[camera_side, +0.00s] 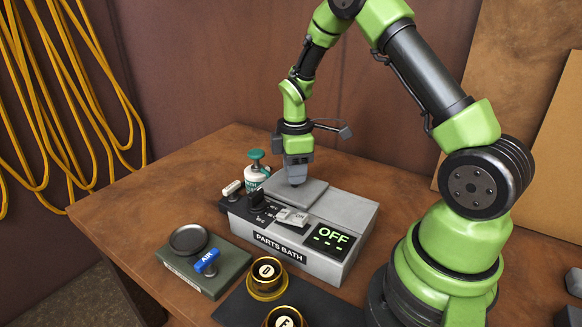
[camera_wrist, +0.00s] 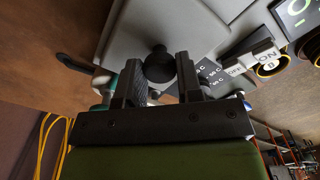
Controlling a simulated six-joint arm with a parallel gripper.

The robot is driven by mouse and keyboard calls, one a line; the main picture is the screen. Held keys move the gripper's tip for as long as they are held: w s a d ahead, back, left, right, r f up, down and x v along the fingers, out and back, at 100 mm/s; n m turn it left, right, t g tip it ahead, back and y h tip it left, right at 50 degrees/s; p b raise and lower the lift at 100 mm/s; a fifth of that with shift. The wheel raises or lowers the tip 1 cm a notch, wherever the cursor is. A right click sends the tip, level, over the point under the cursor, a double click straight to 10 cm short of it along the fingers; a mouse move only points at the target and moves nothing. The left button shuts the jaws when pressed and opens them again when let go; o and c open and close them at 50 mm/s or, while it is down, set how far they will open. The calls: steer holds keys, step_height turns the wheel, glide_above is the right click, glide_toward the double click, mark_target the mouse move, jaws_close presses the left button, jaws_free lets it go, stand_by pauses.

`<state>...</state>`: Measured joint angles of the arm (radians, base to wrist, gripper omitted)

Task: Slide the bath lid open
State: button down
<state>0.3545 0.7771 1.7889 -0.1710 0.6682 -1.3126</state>
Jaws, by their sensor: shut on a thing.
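The grey parts bath (camera_side: 340,262) sits on the wooden bench, labelled PARTS BATH, with a display reading OFF. Its flat grey lid (camera_side: 312,192) lies on the top at the back left; the lid also fills the upper middle of the wrist view (camera_wrist: 190,22). My gripper (camera_side: 297,182) points down onto the lid. In the wrist view my gripper (camera_wrist: 160,78) has its two dark fingers at either side of a round black knob (camera_wrist: 159,62) on the lid, shut on it. In the side view the gripper hides the knob.
A white bottle with a green top (camera_side: 256,172) stands close behind the bath's left end. A green box with a blue AIR lever (camera_side: 206,262) and brass lettered cups (camera_side: 267,278) stand in front. Bare bench lies behind the bath.

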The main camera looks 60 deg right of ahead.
steer(key=s, duration=0.9)
steer(key=shift+s, duration=0.3)
steer(key=c, duration=0.8)
jaws_free()
steer(key=shift+r, duration=0.1)
step_height(320, 180, up, 10)
steer(key=shift+f, duration=0.1)
